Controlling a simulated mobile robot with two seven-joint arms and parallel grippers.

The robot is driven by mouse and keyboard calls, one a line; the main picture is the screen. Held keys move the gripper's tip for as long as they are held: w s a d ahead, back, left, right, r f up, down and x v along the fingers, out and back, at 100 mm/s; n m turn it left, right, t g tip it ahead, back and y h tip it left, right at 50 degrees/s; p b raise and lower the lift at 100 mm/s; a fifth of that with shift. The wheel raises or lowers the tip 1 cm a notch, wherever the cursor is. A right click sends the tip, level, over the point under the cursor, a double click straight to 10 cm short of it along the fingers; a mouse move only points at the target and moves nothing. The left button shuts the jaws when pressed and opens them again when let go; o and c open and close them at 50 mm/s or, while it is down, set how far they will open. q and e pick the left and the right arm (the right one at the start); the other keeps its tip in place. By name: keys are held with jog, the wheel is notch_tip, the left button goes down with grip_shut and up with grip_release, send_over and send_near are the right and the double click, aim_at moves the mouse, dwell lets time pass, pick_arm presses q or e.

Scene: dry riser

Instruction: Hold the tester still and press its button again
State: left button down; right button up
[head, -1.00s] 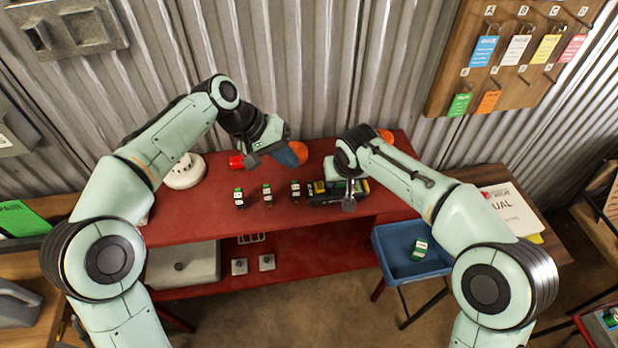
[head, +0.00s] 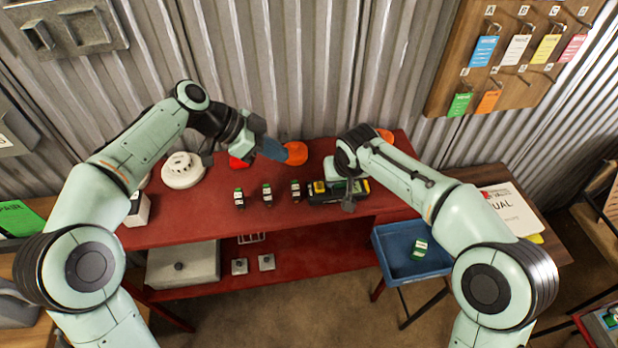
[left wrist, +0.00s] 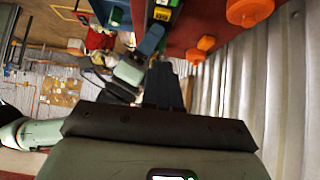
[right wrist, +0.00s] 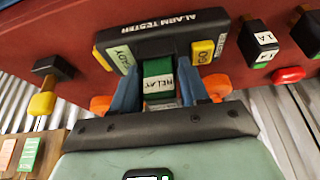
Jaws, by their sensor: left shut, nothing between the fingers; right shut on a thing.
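The black alarm tester (head: 354,194) lies near the front of the red bench in the head view. In the right wrist view its body (right wrist: 165,33) has a yellow part beside a GO label (right wrist: 203,52) and a green READY label (right wrist: 121,57). My right gripper (right wrist: 160,75) is shut on a green-and-white relay (right wrist: 158,84) at the tester. My left gripper (head: 271,149) is shut and empty, above the bench, behind and left of the tester and apart from it. Its dark fingers (left wrist: 164,84) also show in the left wrist view. My right arm partly hides the tester in the head view.
Several small labelled blocks, such as one (head: 239,198), stand left of the tester. An orange dome (head: 297,153) stands near my left fingers. A white round detector (head: 183,171) sits at the left. A blue bin (head: 400,268) is at the right front. The corrugated wall (head: 300,70) rises behind.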

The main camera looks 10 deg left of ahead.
pick_arm(q)
send_over(320, 184)
jog(key=s+a, duration=0.1)
jog(key=a, duration=0.1)
notch_tip(320, 184, down, 7)
jog(key=shift+a+f, duration=0.15)
jog(key=shift+f, duration=0.05)
notch_tip(320, 184, down, 2)
jog(key=shift+a+f, duration=0.15)
jog(key=shift+f, duration=0.7)
